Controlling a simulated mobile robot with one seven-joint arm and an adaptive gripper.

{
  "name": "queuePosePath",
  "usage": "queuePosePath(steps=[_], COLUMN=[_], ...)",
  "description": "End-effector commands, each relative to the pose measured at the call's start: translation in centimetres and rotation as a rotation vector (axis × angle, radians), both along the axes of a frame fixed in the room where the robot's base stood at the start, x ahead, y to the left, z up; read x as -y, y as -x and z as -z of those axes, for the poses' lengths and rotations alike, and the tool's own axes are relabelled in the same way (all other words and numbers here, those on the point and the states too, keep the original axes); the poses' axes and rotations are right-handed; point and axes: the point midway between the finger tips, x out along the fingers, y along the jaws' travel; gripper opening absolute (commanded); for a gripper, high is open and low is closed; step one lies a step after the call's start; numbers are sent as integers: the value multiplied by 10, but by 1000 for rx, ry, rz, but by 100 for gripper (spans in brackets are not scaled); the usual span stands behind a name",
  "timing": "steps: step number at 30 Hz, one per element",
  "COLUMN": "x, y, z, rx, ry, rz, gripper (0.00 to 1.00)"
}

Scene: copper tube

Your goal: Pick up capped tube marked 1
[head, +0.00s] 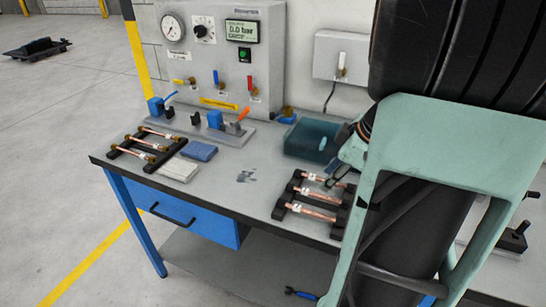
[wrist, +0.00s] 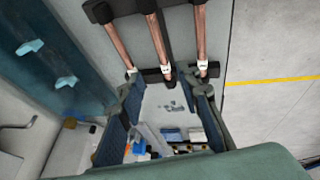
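Three copper tubes with white labels lie in the right-hand black rack (head: 279,212) in the head view. The wrist view shows three copper tubes, the left one (wrist: 122,43), middle one (wrist: 157,37) and right one (wrist: 200,35), each with a white label near the lower end. The number 1 cannot be read on any label. My gripper (wrist: 164,92) is open, its dark pads spread apart, with nothing held between them. In the head view my gripper (head: 340,172) is above the far right part of the rack, partly hidden by my arm.
Another rack (head: 113,149) of copper tubes with brass ends lies at the table's left, beside blue and white cloths (head: 199,150). A teal bin (head: 306,141) stands behind the right-hand rack. A panel with a gauge (head: 172,28) stands at the back. The table middle is mostly clear.

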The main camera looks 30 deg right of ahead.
Motion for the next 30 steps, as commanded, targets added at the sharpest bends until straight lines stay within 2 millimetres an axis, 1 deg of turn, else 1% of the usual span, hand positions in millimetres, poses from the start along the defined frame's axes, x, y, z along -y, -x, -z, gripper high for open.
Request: queuePosePath(steps=[1, 3, 9, 11, 15, 18, 21, 28, 30], x=[-2, -2, -4, -6, -11, -11, -12, -11, -11], y=[-3, -7, -12, -13, -19, -24, -26, -27, -27], z=[9, 16, 29, 37, 58, 68, 73, 73, 73], rx=[-3, -2, -3, -4, -4, -2, -1, 0, 0], ry=[-3, -2, 0, -2, -1, 0, 1, 3, 2], rz=[-2, 0, 1, 2, 1, 1, 3, 2, 2], gripper=[32, 32, 32, 32, 32, 32, 32, 32, 24])
